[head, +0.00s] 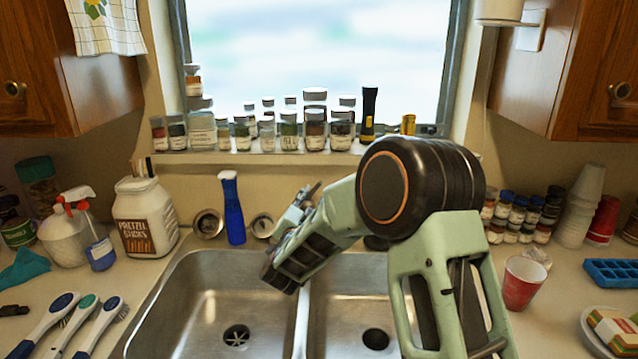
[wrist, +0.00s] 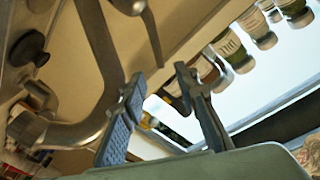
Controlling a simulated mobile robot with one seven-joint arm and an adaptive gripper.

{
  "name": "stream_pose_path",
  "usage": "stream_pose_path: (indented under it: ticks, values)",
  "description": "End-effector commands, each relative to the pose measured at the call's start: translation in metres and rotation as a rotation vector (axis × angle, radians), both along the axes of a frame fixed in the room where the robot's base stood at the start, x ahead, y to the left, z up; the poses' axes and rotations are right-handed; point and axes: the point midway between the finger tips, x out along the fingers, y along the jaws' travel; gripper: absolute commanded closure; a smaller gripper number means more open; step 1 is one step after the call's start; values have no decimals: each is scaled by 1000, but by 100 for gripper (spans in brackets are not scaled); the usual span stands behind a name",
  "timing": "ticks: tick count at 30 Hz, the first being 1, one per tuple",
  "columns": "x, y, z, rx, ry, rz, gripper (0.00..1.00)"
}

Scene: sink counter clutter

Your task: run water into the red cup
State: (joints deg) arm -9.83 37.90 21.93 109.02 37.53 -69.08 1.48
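The red cup (head: 524,283) stands upright on the counter right of the sink, with its pale inside showing. My gripper (head: 310,195) is raised behind the left basin (head: 205,305), well left of the cup. In the wrist view its two fingers (wrist: 160,78) are apart, with nothing visibly held between them. A curved metal faucet pipe (wrist: 100,70) passes behind the left finger in that view. A thin metal part (wrist: 153,40) extends toward the gap; I cannot tell whether it touches. In the head view my arm hides most of the faucet.
The right basin (head: 345,310) lies partly under my arm. A blue bottle (head: 232,208) stands behind the left basin. Several jars (head: 289,135) line the windowsill. Stacked cups (head: 582,205) and a blue tray (head: 612,272) are at right. Brushes (head: 97,325) lie on the left counter.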

Motion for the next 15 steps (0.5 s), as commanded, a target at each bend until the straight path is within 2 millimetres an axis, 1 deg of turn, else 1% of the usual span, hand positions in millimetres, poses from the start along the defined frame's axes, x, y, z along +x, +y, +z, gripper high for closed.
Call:
stream_pose_path:
  ticks: [3,9,15]
  values:
    - [22,-5,1,1,2,-3,72]
    - [57,-10,2,1,0,-2,72]
    - [79,-13,1,2,1,-2,72]
